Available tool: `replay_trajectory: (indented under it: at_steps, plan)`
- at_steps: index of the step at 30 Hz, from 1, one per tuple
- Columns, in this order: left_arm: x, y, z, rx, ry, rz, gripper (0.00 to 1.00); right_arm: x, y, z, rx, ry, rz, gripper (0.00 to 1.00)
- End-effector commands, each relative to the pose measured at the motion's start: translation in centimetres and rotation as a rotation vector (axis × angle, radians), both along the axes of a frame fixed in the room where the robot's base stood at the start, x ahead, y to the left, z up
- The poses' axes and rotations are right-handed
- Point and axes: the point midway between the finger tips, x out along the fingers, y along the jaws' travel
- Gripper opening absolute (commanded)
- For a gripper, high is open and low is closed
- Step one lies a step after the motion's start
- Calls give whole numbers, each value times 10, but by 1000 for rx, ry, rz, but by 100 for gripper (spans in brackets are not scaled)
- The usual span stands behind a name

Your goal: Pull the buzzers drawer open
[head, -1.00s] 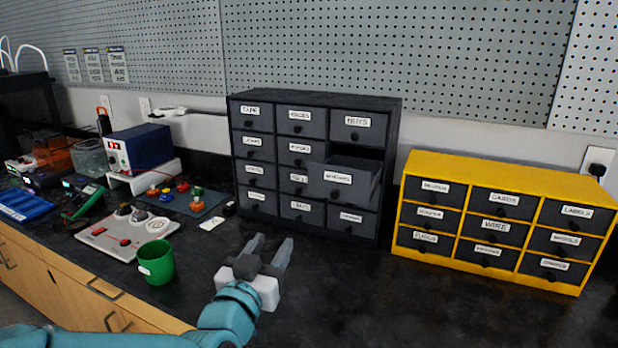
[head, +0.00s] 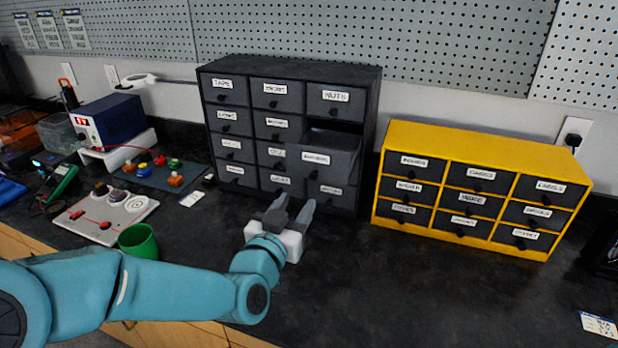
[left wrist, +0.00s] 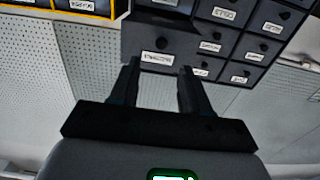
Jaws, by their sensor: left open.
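The dark grey drawer cabinet (head: 371,120) stands at the back of the bench in the head view. One drawer (head: 322,173) in its right column is pulled out. I cannot read its label surely, nor pick out the buzzers label among the small blurred ones. My left gripper (head: 294,205) is open and empty, in front of the cabinet and below the pulled-out drawer, with a gap to the drawer fronts. In the left wrist view a labelled drawer front (left wrist: 157,45) shows beyond and between the open fingers (left wrist: 159,68). My right gripper is out of view.
A yellow drawer cabinet (head: 480,149) stands at the right. A green mug (head: 140,243) stands close behind my left arm. A white board (head: 105,217), a power supply (head: 108,121) and small parts lie at left.

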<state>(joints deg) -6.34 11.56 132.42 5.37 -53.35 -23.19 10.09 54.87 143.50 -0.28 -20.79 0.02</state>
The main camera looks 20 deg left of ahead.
Motion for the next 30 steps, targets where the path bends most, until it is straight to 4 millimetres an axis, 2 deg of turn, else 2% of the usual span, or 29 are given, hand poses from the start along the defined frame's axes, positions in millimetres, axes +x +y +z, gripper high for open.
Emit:
replay_trajectory:
  at_steps: [1,6,12,17,24,25,27,29,30]
  plan:
    - [13,0,0,0,3,1,47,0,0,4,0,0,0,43]
    - [52,0,2,0,1,3,47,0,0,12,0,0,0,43]
    - [83,0,1,-1,0,3,47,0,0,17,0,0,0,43]
    - [92,0,0,-1,0,3,47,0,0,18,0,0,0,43]
    - [92,0,0,-1,0,3,47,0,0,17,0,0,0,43]
    - [92,0,0,-1,0,3,40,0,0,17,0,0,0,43]
    - [92,0,0,-1,0,3,18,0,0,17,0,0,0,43]
    - [92,0,0,-1,0,3,0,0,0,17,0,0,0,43]
    - [92,0,0,-1,0,3,0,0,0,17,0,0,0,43]
